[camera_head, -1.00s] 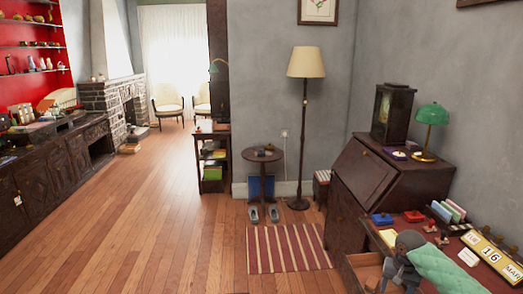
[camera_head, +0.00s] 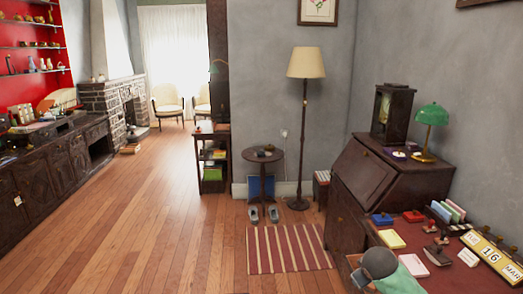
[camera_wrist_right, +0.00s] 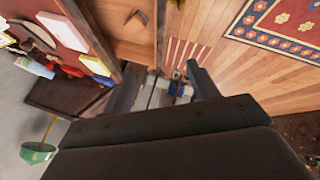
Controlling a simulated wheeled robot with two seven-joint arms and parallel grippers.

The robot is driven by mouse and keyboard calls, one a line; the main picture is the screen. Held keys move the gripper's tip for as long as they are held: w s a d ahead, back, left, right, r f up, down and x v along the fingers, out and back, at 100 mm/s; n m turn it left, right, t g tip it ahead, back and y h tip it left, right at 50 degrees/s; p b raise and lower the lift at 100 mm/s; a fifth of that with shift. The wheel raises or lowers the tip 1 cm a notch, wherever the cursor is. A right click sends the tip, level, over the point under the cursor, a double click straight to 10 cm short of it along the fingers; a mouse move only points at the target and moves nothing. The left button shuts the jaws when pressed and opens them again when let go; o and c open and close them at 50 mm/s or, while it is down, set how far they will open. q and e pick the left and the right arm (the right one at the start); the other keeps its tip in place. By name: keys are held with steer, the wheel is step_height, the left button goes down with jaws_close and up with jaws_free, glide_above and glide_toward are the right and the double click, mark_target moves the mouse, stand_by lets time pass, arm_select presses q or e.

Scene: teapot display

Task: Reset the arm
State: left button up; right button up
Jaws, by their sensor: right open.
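An open wooden drawer (camera_wrist_right: 128,32) lies beyond the fingers, with a small brown item inside. My left gripper is in no view.
A dark bureau (camera_head: 365,175) stands behind. The wooden floor (camera_head: 150,225) is clear at the left; a striped rug (camera_head: 287,249) lies mid-floor.

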steer(key=s+a+f+m+g+y, duration=0.1)
steer(key=s+a+f, duration=0.4)
steer(key=s, duration=0.8)
steer(key=s+a+f+m+g+y, duration=0.1)
steer(key=s+a+f+g, duration=0.1)
steer(key=s+a+f, duration=0.4)
steer(key=s+a+f+m+g+y, duration=0.1)
steer(key=s+a+f, duration=0.5)
steer(key=s+f, duration=0.6)
steer(key=s+g, duration=0.1)
steer(key=s, duration=0.9)
steer(key=shift+f+g, duration=0.3)
steer(key=shift+f, duration=0.05)
